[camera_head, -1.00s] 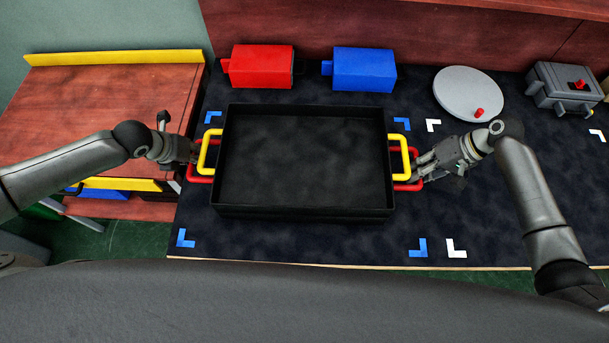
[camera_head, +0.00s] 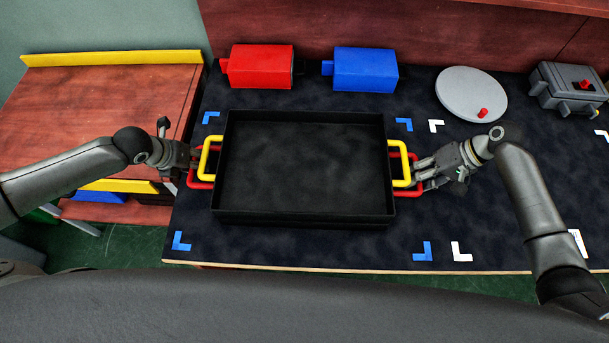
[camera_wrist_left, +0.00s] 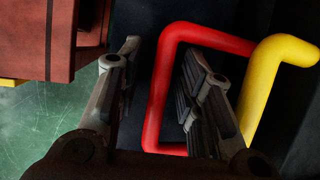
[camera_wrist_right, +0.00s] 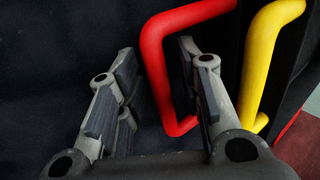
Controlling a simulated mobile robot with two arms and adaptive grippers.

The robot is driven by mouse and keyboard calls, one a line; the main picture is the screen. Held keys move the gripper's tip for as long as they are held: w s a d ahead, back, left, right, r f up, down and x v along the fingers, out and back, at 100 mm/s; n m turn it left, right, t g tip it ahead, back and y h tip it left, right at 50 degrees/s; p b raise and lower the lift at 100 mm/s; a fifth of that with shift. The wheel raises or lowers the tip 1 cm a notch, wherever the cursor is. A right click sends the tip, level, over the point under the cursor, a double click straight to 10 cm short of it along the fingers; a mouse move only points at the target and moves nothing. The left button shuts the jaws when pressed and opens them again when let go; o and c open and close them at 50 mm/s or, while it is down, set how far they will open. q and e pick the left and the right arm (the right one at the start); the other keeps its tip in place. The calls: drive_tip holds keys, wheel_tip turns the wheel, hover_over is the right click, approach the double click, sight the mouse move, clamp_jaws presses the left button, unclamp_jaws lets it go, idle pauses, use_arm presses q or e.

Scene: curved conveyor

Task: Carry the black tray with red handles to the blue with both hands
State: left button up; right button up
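The black tray (camera_head: 305,219) lies flat on the dark tabletop, between the blue corner marks (camera_head: 404,124). Each short side has a red handle (camera_head: 198,183) and a yellow handle (camera_head: 207,158). I cannot tell whether they belong to one tray or two stacked trays. My left gripper (camera_head: 192,158) is at the left side. In the left wrist view, its open fingers (camera_wrist_left: 160,95) stand either side of the red handle (camera_wrist_left: 158,95). My right gripper (camera_head: 420,170) is at the right side. In the right wrist view, its open fingers (camera_wrist_right: 160,95) straddle the other red handle (camera_wrist_right: 155,60).
A red box (camera_head: 262,66) and a blue box (camera_head: 364,69) stand behind the tray. A grey disc (camera_head: 471,94) and a grey box (camera_head: 568,87) are at the back right. A wooden surface (camera_head: 100,95) is at left.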

use_arm(q)
drive_tip(key=v, duration=0.8)
use_arm(e)
drive_tip(key=v, duration=0.8)
idle(0.6)
